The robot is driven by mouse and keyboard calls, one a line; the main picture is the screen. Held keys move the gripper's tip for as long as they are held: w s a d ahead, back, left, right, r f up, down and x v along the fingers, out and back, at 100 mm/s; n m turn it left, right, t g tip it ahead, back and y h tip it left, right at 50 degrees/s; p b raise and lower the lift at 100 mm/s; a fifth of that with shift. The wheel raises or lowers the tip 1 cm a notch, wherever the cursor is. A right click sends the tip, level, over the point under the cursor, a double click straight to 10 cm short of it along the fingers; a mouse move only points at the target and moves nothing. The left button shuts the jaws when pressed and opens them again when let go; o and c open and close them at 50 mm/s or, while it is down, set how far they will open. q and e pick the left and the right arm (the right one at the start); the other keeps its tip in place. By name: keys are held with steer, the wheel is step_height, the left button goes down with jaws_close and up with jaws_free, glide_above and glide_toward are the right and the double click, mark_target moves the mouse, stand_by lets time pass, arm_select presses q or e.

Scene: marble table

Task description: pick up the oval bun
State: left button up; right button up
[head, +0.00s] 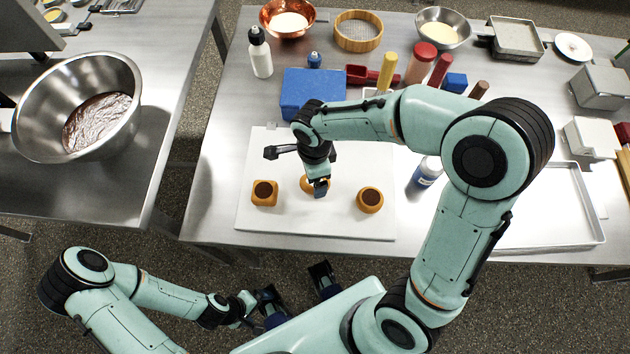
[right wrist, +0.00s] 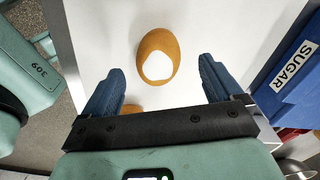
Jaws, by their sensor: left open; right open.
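The oval bun (right wrist: 147,45) is golden brown with a white patch on top and lies on the white board. It is between and just ahead of the fingers of my right gripper (right wrist: 161,66), which is open and empty. In the head view, my right gripper hangs over the middle bun (head: 305,184) and hides much of it. A square bun (head: 264,200) with a dark top lies to its left. A round bun (head: 370,207) with a dark top lies to its right. My left gripper (head: 294,283) is open and empty off the table's front edge.
The white board (head: 265,225) has bare space around the buns. The blue sugar box (head: 305,92) stands behind it. A blue-labelled bottle (head: 425,174) and a metal tray (head: 565,235) are to the right. Bowls and bottles line the back. A steel bowl (head: 40,110) stands on the left table.

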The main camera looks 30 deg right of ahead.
step_height(320, 180, down, 4)
steer(key=shift+s+r, duration=0.15)
steer(key=shift+r, duration=0.05)
steer(key=c, duration=1.1)
steer(key=shift+c, duration=0.3)
steer(key=shift+r, duration=0.1)
